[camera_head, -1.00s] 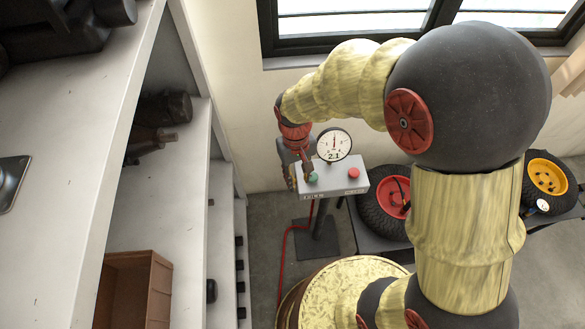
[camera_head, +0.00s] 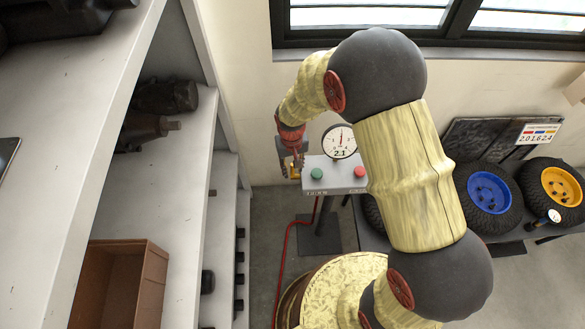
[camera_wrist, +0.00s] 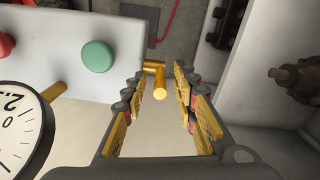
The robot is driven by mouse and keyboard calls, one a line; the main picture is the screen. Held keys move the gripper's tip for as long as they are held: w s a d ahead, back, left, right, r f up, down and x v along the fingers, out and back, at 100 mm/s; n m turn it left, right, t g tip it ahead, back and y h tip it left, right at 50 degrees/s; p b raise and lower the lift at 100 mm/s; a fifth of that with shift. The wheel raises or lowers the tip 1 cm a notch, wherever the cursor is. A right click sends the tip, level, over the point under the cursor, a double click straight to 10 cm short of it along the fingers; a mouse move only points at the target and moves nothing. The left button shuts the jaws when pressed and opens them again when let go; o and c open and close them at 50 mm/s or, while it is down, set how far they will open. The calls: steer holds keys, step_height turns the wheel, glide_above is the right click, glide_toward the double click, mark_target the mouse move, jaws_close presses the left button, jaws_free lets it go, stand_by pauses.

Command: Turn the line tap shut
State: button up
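The line tap (camera_wrist: 157,82) is a small brass-coloured T-shaped piece at the side of the grey control box (camera_wrist: 100,25). In the wrist view it shows between the two fingers of my gripper (camera_wrist: 158,88). The fingers are open, with a gap on each side of the tap, and I see no contact. In the head view my gripper (camera_head: 292,160) is at the left end of the control box (camera_head: 335,176), and the tap is hard to make out there. A round gauge (camera_head: 339,141) on the box reads 2.1.
The box carries a green button (camera_head: 317,173) and a red button (camera_head: 359,172). A red hose (camera_head: 287,250) runs down to the floor. White shelves (camera_head: 170,210) stand close at left. Wheels with blue (camera_head: 489,193) and yellow (camera_head: 561,187) hubs lie on a bench at right.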

steer(key=shift+f, duration=0.3)
steer(key=shift+c, duration=0.5)
jaws_close()
